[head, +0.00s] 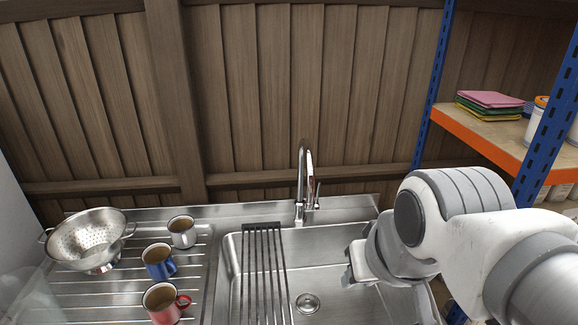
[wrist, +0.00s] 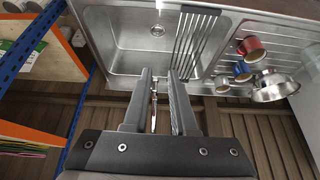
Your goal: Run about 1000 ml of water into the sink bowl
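The sink bowl (head: 345,275) is steel and looks empty, with a round drain (head: 308,303) showing in its floor. The tap (head: 301,185) stands upright behind the bowl, with a small lever (head: 317,196) on its right side. No stream shows under its spout. My gripper (head: 352,265) is above the right part of the bowl, to the right of and nearer than the tap. In the wrist view my gripper (wrist: 162,75) has its two fingers apart with nothing held, and part of the tap (wrist: 153,112) shows between them. The bowl (wrist: 125,45) lies beyond the fingertips.
A dark roll-up rack (head: 264,270) lies across the bowl's left part. A colander (head: 87,238) and white, blue (head: 158,262) and red mugs stand on the drainboard at left. Blue-posted shelving (head: 490,130) stands at right. A wooden fence (head: 260,90) is behind.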

